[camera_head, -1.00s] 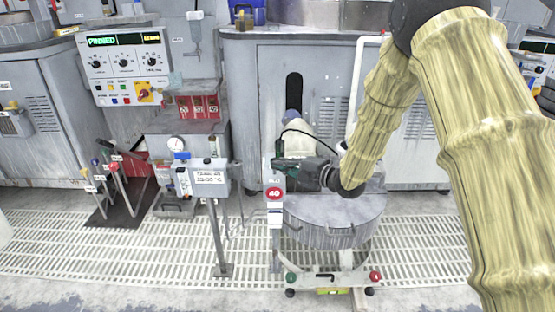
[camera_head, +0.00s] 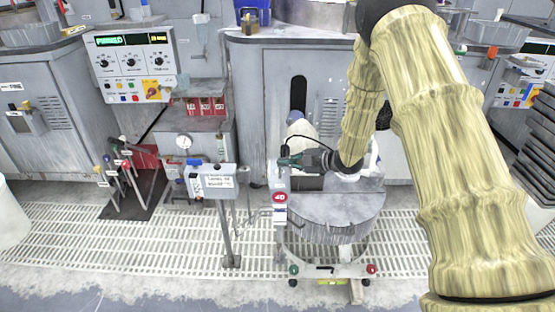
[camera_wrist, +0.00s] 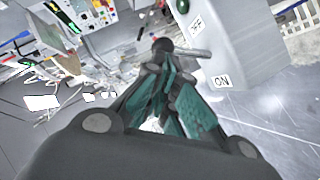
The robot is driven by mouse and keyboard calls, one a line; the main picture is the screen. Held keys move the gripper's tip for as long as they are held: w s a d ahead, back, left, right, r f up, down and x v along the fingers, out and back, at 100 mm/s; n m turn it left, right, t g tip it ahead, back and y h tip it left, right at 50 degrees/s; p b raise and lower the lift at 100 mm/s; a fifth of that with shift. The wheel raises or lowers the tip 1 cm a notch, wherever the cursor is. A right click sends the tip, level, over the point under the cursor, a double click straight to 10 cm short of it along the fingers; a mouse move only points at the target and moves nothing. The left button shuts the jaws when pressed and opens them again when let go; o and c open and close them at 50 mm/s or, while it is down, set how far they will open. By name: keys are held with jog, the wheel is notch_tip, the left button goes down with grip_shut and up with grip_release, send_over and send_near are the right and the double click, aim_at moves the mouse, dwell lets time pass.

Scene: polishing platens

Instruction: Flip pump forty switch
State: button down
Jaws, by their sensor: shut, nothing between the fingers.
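The pump forty post stands at the middle in the head view, with a red round "40" sign (camera_head: 279,197) and a pale switch box (camera_head: 278,175) above it. In the wrist view the grey switch box (camera_wrist: 235,45) carries an OFF label (camera_wrist: 196,26) and an ON label (camera_wrist: 222,80). A metal lever with a dark knob (camera_wrist: 163,45) sticks out between the labels; which way it is set I cannot tell. My gripper (camera_head: 285,161) is at the top of the post. Its teal fingers (camera_wrist: 172,95) are shut and empty, close to the lever; contact is unclear.
A round grey drum (camera_head: 335,215) on a wheeled stand is right of the post. A small sign stand (camera_head: 228,225) is to its left. Levers (camera_head: 125,175) stand on a dark mat farther left. The grated floor (camera_head: 120,240) in front is clear.

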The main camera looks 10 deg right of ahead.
jog(key=shift+a+r+p, duration=0.1)
jog(key=shift+r+p, duration=0.6)
jog(key=shift+r, duration=0.15)
jog(key=w+p+v, duration=0.1)
jog(key=p+v, duration=0.2)
jog(key=v, duration=1.1)
jog(key=shift+d+r, duration=0.2)
jog(key=shift+r, duration=0.15)
